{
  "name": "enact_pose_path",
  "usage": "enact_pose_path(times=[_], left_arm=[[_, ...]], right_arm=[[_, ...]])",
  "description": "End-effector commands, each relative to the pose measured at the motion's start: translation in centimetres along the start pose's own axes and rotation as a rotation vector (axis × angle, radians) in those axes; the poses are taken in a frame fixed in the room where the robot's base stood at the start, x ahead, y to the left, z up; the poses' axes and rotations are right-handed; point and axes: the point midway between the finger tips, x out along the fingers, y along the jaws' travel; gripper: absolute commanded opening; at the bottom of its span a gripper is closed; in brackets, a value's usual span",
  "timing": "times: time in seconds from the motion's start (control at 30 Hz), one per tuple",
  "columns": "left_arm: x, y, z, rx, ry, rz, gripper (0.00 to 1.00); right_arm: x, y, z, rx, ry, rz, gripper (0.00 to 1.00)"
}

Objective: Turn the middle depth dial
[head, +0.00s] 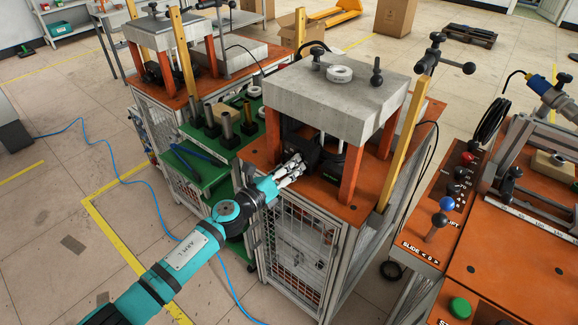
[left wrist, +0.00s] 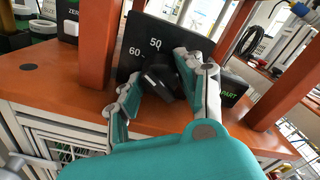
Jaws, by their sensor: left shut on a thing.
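A black panel (left wrist: 133,60) with white marks "50" and "60" stands on the orange bench top under the concrete block. A black dial (left wrist: 158,76) sits on its face, between my fingers in the left wrist view. My left gripper (left wrist: 157,82) is shut on this dial, one finger on each side. In the head view my left gripper (head: 294,168) reaches in from the left to the dark panel (head: 305,148) between the orange posts. The gripper hides most of the dial there. My right gripper is not in view.
Orange posts (head: 350,172) flank the panel, with the concrete block (head: 340,95) overhead. A black box with green lettering (left wrist: 232,92) is right of the fingers. A green cart (head: 205,172) stands left, a lever console (head: 440,215) right.

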Motion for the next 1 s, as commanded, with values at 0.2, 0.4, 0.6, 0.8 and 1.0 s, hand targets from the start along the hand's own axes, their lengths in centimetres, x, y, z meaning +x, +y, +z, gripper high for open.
enact_pose_path(times=[0.2, 0.4, 0.6, 0.8, 1.0], left_arm=[[0.0, 0.0, -0.1, 0.001, 0.002, 0.0, 0.46], [0.0, 0.0, -0.1, 0.002, 0.001, 0.0, 0.6], [0.0, 0.1, -0.1, 0.002, 0.001, 0.001, 0.6], [0.0, 0.1, -0.1, 0.023, 0.001, 0.002, 0.6], [0.0, 0.3, -0.2, 0.298, 0.0, 0.001, 0.6]], right_arm=[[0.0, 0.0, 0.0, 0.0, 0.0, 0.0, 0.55], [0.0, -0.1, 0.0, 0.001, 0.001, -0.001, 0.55], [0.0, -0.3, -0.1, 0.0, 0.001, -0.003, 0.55], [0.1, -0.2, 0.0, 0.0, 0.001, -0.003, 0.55], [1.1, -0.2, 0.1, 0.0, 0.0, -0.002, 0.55]])
